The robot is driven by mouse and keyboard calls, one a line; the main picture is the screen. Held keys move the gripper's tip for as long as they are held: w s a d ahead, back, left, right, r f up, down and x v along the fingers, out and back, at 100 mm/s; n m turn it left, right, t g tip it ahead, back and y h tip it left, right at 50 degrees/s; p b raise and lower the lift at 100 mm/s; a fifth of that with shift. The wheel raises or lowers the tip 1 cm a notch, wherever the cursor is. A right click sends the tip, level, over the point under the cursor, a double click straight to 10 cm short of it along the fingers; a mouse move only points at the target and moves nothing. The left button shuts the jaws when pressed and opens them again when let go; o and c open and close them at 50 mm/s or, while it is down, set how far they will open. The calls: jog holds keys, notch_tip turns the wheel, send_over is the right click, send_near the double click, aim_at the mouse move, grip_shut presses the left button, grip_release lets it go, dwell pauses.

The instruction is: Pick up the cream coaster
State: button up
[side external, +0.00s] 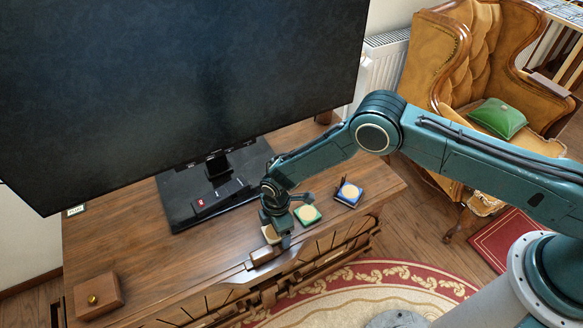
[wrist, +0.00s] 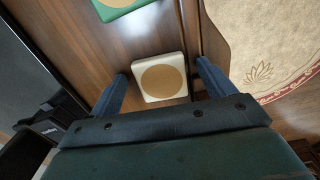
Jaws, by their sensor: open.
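The cream coaster (wrist: 159,62) is a square with rounded corners and a tan round centre. It lies flat on the wooden cabinet top (side external: 140,250), near its front edge. In the side view the cream coaster (side external: 270,233) is partly hidden by my gripper (side external: 279,232). In the wrist view my gripper (wrist: 164,85) is open, with one blue finger on each side of the coaster's near part. I see gaps between the fingers and the coaster. Whether the fingertips are down at its height, I cannot tell.
A green coaster (side external: 307,214) lies near the cream one, and a blue coaster (side external: 349,193) lies farther right. A large screen (side external: 180,80) on a black stand (side external: 180,200) rises behind. A small wooden box (side external: 97,296) sits at the left. The cabinet front edge is close.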

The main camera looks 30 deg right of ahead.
jog(key=c, duration=1.1)
jog(key=shift+r, duration=0.15)
notch_tip(320, 180, up, 20)
jog(key=shift+f, duration=0.15)
dwell(0.7)
